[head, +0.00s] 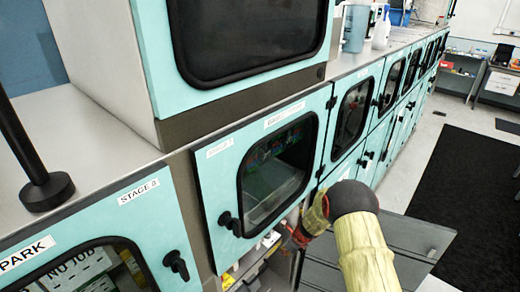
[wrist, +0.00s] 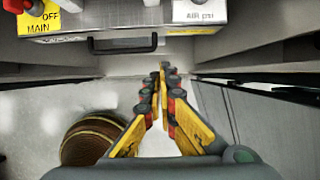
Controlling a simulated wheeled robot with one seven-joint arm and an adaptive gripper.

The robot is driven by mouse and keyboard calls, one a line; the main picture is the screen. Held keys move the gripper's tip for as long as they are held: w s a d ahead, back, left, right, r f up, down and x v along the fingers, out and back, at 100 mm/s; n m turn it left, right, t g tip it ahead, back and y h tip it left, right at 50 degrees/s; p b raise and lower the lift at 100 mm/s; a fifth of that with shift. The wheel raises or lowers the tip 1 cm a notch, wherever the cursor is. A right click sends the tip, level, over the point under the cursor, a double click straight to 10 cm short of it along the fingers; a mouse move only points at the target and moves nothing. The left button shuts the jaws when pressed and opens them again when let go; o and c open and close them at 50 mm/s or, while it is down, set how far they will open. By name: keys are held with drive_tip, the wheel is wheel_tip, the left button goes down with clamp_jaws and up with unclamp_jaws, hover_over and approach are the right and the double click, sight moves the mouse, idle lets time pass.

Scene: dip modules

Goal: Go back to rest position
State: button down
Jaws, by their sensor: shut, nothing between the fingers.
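My gripper (wrist: 163,72) is shut and empty, its yellow, red and grey fingers together in the wrist view. In the head view my gripper (head: 308,222) is partly hidden behind my arm, in front of an open lower compartment of the teal cabinet row. In the wrist view the fingers point toward a grey panel box (wrist: 120,18) with a black handle (wrist: 96,46), and appear apart from it.
Teal cabinet doors with dark windows (head: 276,172) line the left. A grey lower door panel (head: 425,238) lies open beside my arm. A black mat (head: 465,190) lies on the floor at right. A workbench (head: 500,84) stands at the back right.

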drive_tip(key=s+a+r+n+g, duration=0.2)
drive_tip(key=s+n+g, duration=0.1)
drive_tip(key=s+n, duration=0.75)
drive_tip(key=s+d+r+n+t+h+b, duration=0.1)
drive_tip(key=s+r+n, duration=0.4)
drive_tip(key=s+r, duration=0.5)
drive_tip(key=s+d+r+n+t+h+b, duration=0.1)
drive_tip(key=s+d+r+n+t+b, duration=0.1)
drive_tip(key=s+r+n, duration=0.4)
drive_tip(key=s+d+r+n+t+h+b, duration=0.1)
drive_tip(key=s+r+n, duration=0.4)
drive_tip(key=s+r, duration=0.9)
drive_tip(key=shift+d+r+t+b, duration=0.8)
drive_tip(key=shift+d+r+b, duration=0.4)
drive_tip(key=shift+r, duration=3.1)
drive_tip(key=shift+n, duration=0.25)
